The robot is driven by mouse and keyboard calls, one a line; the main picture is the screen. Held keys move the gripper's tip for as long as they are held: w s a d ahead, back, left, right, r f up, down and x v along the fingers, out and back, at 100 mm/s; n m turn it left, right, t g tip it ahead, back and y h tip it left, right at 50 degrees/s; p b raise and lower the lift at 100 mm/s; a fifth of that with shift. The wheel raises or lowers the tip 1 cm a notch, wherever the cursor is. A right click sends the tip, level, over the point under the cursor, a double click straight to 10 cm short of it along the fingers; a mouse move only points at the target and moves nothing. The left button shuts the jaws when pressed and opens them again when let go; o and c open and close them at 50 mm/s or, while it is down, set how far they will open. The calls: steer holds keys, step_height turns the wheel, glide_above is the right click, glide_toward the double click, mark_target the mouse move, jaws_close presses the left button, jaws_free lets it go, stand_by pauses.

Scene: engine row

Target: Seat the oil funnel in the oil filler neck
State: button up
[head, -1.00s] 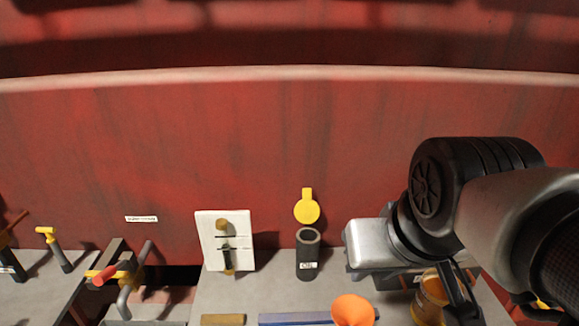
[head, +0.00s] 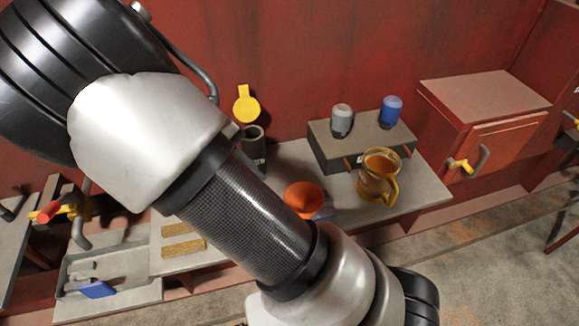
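The orange oil funnel (head: 303,196) rests on the grey bench, wide mouth up; its lower part is hard to make out. The oil filler neck (head: 254,137) is a dark upright tube, behind and to the left of the funnel. The funnel and the neck stand apart. The neck's near left side is partly covered by my arm, and its open top shows. A yellow round cap with a tab (head: 246,105) is just above the neck against the red wall. My arm crosses the picture from upper left to lower right; my gripper is not in view.
A glass jug of amber oil (head: 378,178) stands right of the funnel. Behind it, a grey block (head: 330,150) carries a grey canister (head: 342,119) and a blue canister (head: 391,111). A red cabinet (head: 480,125) stands right. A grey tray (head: 125,268) is lower left.

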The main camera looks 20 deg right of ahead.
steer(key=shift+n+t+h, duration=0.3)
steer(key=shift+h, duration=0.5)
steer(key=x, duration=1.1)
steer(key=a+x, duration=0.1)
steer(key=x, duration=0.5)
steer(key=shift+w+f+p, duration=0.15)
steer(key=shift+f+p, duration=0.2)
steer(key=shift+p, duration=0.05)
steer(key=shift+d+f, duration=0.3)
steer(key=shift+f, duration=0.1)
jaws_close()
